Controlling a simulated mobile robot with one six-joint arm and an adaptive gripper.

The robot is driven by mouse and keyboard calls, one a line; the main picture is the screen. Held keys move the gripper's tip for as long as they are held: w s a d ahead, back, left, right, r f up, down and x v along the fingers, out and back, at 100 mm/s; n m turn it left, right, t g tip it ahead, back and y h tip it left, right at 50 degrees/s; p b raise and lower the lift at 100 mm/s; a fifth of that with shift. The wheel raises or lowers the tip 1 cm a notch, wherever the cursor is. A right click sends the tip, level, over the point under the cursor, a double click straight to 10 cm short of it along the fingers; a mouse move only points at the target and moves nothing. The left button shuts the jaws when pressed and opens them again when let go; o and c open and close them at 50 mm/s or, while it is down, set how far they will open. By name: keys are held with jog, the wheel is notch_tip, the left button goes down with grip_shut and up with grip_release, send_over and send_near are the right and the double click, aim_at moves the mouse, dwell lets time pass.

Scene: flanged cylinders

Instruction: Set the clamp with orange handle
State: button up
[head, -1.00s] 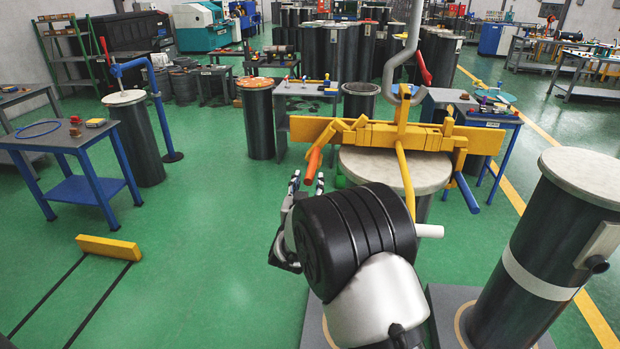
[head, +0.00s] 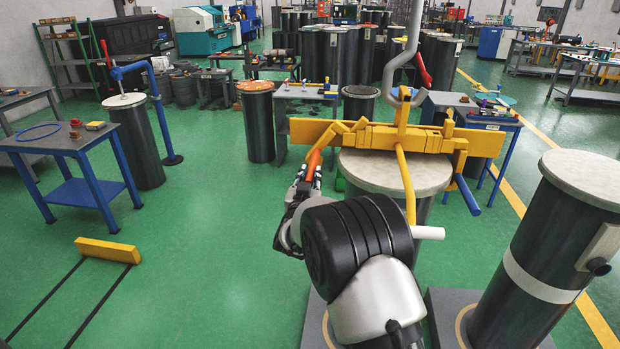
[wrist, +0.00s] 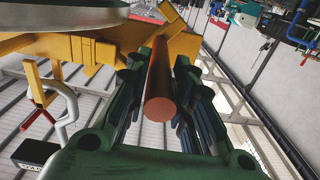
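The clamp's orange handle (head: 313,164) slants down and left from the left part of a yellow clamp frame (head: 400,137). The frame spans the round pale lid (head: 375,170) of a dark cylinder. My gripper (head: 307,178) is at the handle's lower end. In the wrist view the orange handle (wrist: 160,85) runs lengthwise between the two fingers of my gripper (wrist: 161,88), its round end facing the camera. The fingers stand on both sides of it and look apart, not clearly pressed on it. The far part of the handle meets the yellow frame (wrist: 90,48).
A grey hook (head: 398,65) with a red latch (head: 424,65) holds the frame from above. A blue handle (head: 467,195) hangs at the frame's right. Another lidded cylinder (head: 540,260) stands at right. The green floor to the left is clear up to a yellow block (head: 108,249).

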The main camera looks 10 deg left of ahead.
grip_shut()
